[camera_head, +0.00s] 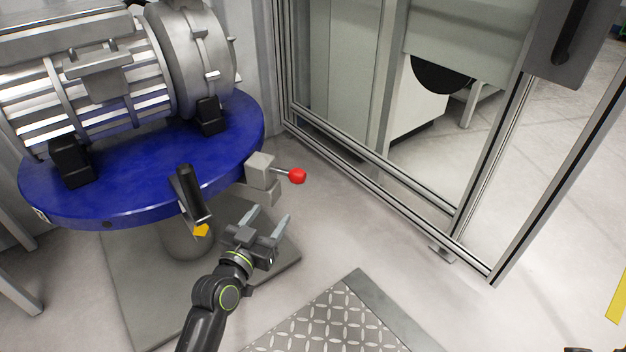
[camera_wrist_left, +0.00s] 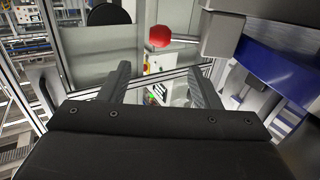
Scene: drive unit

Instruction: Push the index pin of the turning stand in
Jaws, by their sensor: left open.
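The turning stand has a round blue top (camera_head: 150,180) with a grey motor unit (camera_head: 95,75) on it. The index pin, with a red knob (camera_head: 297,176) on a short metal rod, sticks out to the right from a grey block (camera_head: 261,170) at the stand's edge. My left gripper (camera_head: 268,217) is below the knob, apart from it, with its jaws open and empty. In the left wrist view the red knob (camera_wrist_left: 160,35) shows beyond the fingers, above the gap between the fingertips (camera_wrist_left: 163,72). My right gripper is not in view.
A black handle (camera_head: 188,188) with a yellow tip (camera_head: 201,230) sits on the stand's front edge, left of my gripper. A framed clear enclosure (camera_head: 390,165) stands to the right. A tread plate (camera_head: 330,325) lies on the floor in front. Floor right of the knob is clear.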

